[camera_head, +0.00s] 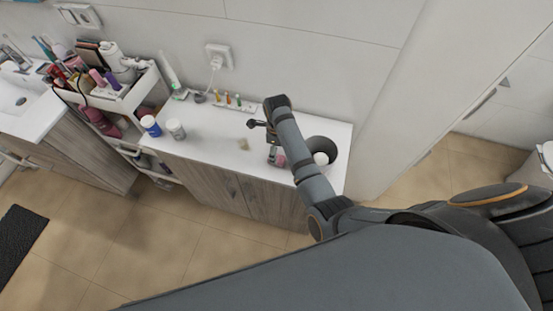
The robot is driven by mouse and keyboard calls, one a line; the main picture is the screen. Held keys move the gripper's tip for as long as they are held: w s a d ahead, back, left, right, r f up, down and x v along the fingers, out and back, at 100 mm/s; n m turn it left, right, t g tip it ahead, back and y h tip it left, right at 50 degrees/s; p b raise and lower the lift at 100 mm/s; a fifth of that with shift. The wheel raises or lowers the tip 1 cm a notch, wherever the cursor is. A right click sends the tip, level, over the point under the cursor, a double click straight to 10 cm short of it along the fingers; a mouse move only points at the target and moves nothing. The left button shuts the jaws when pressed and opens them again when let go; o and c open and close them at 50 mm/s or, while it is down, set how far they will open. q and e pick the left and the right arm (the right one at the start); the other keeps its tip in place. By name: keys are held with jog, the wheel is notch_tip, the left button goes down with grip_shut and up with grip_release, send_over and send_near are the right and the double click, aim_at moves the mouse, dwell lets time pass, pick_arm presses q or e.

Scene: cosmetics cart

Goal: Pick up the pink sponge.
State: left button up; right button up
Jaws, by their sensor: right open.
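A small pink thing (281,160), which looks like the pink sponge, is on the white countertop (208,145). It is partly hidden by my right forearm and gripper. My right gripper (273,154) is open and points down over the counter, just left of the pink thing. Whether they touch, I cannot tell. My left gripper is not in view.
A small beige block (243,144) lies left of the gripper. A dark grey round container (324,150) stands close at right. A blue-and-white jar (150,126) and a pale jar (176,129) stand at left. A crowded cart (127,103) is further left.

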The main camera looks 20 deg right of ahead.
aim_at(278, 158)
jog(key=f, duration=0.3)
jog(key=shift+s, duration=0.35)
notch_tip(278, 158, down, 2)
jog(key=b, duration=0.3)
jog(key=shift+w, duration=0.1)
jog(key=shift+w+r, duration=0.1)
jog(key=shift+r, duration=0.05)
jog(key=c, duration=0.9)
